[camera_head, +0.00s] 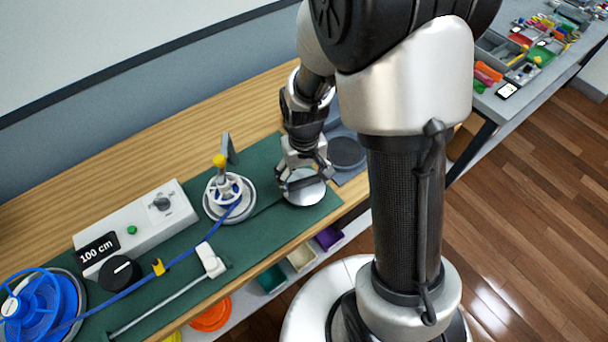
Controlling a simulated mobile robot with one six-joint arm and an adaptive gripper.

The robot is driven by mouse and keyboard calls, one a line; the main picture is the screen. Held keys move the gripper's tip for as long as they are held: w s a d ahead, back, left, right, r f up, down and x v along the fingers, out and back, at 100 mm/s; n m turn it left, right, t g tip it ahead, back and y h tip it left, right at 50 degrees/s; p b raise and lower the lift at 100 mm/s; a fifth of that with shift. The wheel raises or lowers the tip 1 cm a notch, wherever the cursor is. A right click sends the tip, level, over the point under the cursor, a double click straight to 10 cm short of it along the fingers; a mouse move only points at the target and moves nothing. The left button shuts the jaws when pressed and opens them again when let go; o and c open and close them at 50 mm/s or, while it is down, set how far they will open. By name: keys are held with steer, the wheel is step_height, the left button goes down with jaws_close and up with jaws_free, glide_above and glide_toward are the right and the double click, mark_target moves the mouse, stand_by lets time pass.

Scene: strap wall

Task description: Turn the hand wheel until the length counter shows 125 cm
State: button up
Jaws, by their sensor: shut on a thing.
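The length counter (97,248) on the pale grey box reads "100 cm". A spoked white wheel (240,201) with a yellow-tipped handle (219,161) stands on a round base, and the blue strap (190,253) runs to it. My gripper (302,181) points down to the right of this wheel, apart from it. It is shut on a round silver-white piece (305,196) at the mat's right end. The fingers hide part of that piece, and I cannot tell whether it is the hand wheel.
A blue strap spool (45,305) sits at the far left. A white block on a rail (210,260) lies in front. A grey tray (346,152) is right of my gripper; open bins are below the bench.

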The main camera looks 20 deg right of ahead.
mark_target(304, 180)
steer(key=o, duration=1)
steer(key=shift+o, duration=0.2)
steer(key=shift+r, duration=0.1)
step_height(304, 180, up, 12)
stand_by(0.3)
